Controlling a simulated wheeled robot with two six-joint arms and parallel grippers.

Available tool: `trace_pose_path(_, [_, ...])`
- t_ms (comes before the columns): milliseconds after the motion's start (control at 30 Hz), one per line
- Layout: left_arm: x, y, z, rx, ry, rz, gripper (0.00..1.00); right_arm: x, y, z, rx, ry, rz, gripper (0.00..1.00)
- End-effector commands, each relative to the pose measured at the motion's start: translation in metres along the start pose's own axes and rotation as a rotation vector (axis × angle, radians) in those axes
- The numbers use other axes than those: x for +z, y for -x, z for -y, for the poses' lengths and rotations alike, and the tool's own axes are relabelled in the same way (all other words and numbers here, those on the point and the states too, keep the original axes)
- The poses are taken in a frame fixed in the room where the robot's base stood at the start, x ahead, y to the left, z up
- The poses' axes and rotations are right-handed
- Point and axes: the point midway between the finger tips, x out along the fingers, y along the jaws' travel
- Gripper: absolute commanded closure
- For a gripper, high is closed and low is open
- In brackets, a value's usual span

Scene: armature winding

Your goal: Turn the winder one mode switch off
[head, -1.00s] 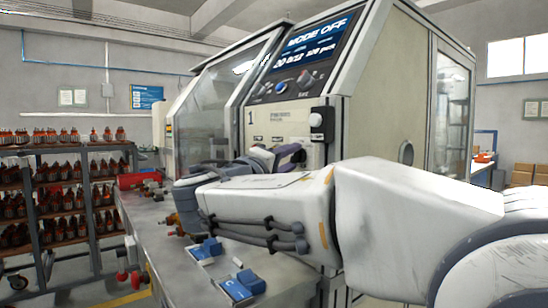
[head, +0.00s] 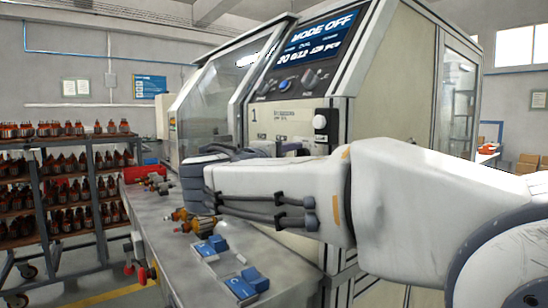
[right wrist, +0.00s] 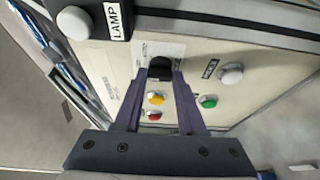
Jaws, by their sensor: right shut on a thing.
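Winder one (head: 400,90), marked 1, stands at the right of the bench, and its display (head: 322,32) reads MODE OFF. My right gripper (head: 298,148) reaches its lower front panel in the head view. In the right wrist view its two dark fingers (right wrist: 160,72) are shut on a black knob (right wrist: 160,66), which I take as the mode switch. The knob's label and exact angle are too small to read. My left gripper is not in view.
Near the knob are yellow (right wrist: 156,98), red (right wrist: 154,114) and green (right wrist: 207,101) buttons and a white round part (right wrist: 231,75). Blue-and-white parts (head: 240,285) and several armatures lie on the grey bench (head: 185,260). A loaded rack (head: 75,190) stands at left.

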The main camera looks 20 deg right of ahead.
Motion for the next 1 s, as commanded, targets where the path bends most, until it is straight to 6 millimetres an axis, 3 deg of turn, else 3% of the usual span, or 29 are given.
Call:
trace_pose_path(100, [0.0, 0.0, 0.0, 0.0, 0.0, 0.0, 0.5, 0.0, 0.0, 0.001, -0.001, 0.001, 0.002, 1.0])
trace_pose_path(133, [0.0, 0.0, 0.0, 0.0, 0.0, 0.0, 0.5, 0.0, 0.0, 0.001, -0.001, 0.001, 0.002, 0.53])
trace_pose_path(200, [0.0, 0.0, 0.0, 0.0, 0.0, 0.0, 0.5, 0.0, 0.0, 0.001, -0.001, 0.001, 0.002, 0.31])
trace_pose_path(567, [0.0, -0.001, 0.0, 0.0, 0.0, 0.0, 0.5, -0.001, 0.003, 0.001, 0.0, -0.001, -0.001, 0.31])
trace_pose_path(667, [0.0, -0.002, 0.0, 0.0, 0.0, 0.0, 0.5, -0.001, 0.014, 0.001, 0.0, -0.002, -0.004, 0.31])
trace_pose_path(1000, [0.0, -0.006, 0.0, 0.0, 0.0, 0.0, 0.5, -0.001, 0.08, 0.001, 0.0, -0.001, -0.006, 0.31])
